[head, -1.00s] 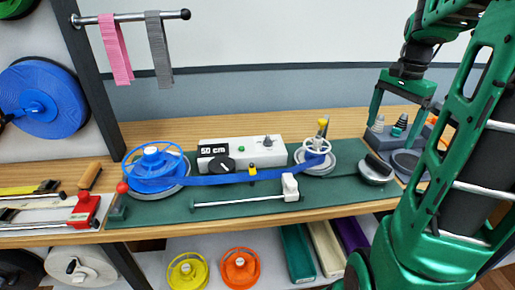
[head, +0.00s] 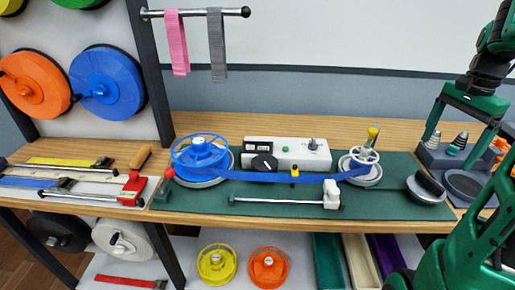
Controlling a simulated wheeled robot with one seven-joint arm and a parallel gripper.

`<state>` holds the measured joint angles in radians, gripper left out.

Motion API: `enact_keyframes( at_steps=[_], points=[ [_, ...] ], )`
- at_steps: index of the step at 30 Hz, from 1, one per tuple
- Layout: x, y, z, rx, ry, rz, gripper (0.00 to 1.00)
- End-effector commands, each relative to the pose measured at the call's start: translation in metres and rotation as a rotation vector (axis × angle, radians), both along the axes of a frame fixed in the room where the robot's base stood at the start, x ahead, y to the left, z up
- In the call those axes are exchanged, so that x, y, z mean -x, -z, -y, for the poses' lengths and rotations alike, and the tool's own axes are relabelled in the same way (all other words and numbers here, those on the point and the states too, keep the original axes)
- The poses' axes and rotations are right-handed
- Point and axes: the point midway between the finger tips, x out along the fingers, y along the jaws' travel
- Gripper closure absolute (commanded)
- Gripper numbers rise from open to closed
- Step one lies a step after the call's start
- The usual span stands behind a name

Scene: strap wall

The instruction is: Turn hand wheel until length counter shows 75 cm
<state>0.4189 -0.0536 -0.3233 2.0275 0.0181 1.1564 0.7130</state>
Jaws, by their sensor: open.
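The hand wheel (head: 361,157) is a small white spoked wheel with a yellow-topped crank knob (head: 373,134), on the right part of the green board. A blue strap (head: 290,176) runs from the blue reel (head: 203,153) on the left to the hand wheel. The length counter (head: 259,146) is a dark display on the white box behind the strap; its digits are too small to read now. My gripper (head: 453,148) is open with its fingers pointing down, right of the hand wheel and apart from it, by the grey cone holder.
A grey puck-shaped weight (head: 428,190) sits at the board's right end. A white-ended rod (head: 285,201) lies along the front. The grey holder (head: 450,158) carries cones. Red-handled clamp tools (head: 133,190) lie left. Pink and grey straps (head: 177,43) hang above.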

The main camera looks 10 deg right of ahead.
Motion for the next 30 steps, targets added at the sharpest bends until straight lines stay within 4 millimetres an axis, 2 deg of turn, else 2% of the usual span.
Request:
enact_keyframes(
  at_steps=[6, 8, 14, 19, 22, 30],
  points=[
    [0.0000, 0.0000, 0.0000, 0.000, 0.000, 0.000, 0.09],
    [0.0000, 0.0000, 0.0000, 0.000, 0.000, 0.000, 0.21],
    [0.0000, 0.0000, 0.0000, 0.000, 0.000, 0.000, 0.69],
    [0.0001, -0.0001, 0.0001, 0.000, -0.029, 0.000, 0.69],
    [0.0005, -0.0004, 0.0006, 0.000, -0.107, 0.000, 0.69],
    [0.0014, -0.0017, 0.0010, 0.001, -0.480, 0.001, 0.69]
  ],
)
